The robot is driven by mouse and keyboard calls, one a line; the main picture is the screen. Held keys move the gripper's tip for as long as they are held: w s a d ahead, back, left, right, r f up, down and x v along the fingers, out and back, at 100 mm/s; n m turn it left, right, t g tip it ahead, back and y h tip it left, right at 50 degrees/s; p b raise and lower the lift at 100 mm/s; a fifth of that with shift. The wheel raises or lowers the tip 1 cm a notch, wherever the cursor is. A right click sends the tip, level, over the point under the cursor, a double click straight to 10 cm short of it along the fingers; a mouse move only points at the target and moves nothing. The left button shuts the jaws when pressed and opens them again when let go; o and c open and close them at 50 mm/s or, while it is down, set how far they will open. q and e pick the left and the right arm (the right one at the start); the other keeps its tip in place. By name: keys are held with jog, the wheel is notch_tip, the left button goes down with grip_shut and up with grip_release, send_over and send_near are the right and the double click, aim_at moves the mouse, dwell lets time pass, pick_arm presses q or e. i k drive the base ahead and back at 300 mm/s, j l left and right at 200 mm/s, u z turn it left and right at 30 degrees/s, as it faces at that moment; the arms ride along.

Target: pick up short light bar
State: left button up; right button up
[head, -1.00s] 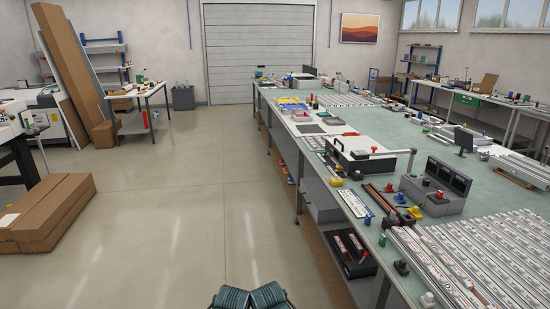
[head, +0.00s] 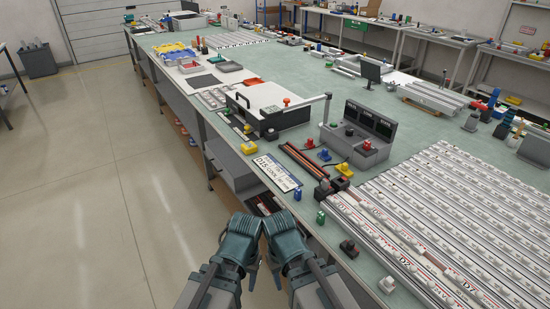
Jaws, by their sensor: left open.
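Long white light bars (head: 445,215) with printed markings lie side by side in rows on the right of the green-topped bench (head: 330,210). Shorter pale strips (head: 214,97) lie near the bench's left edge; I cannot tell whether one is the short light bar. My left gripper (head: 252,274) is open, at the bottom middle, in front of the bench's near left edge and apart from the bars. My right gripper (head: 277,274) is close beside it, its fingers too unclear to tell open from shut. No bar shows in either.
A black-and-white case (head: 265,110) and a grey box with dark screens (head: 358,133) stand mid-bench. A blue-and-white plate (head: 272,171), an orange-black bar (head: 302,160) and small coloured parts lie near the edge. The floor (head: 110,190) at left is clear.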

aim_at(260, 205)
jog(key=i+j, duration=0.35)
jog(key=i+j+z, duration=0.15)
jog(key=i+j, duration=0.5)
jog(key=i+j+z, duration=0.1)
jog(key=i+j, duration=0.2)
jog(key=j, duration=0.15)
jog(key=i+j, duration=0.3)
jog(key=j, duration=0.15)
jog(key=i+j+z, duration=0.15)
jog(key=i+j, duration=0.4)
jog(key=j, duration=0.3)
jog(key=i+j+z, duration=0.1)
jog(key=i+j, duration=0.2)
jog(key=j, duration=0.15)
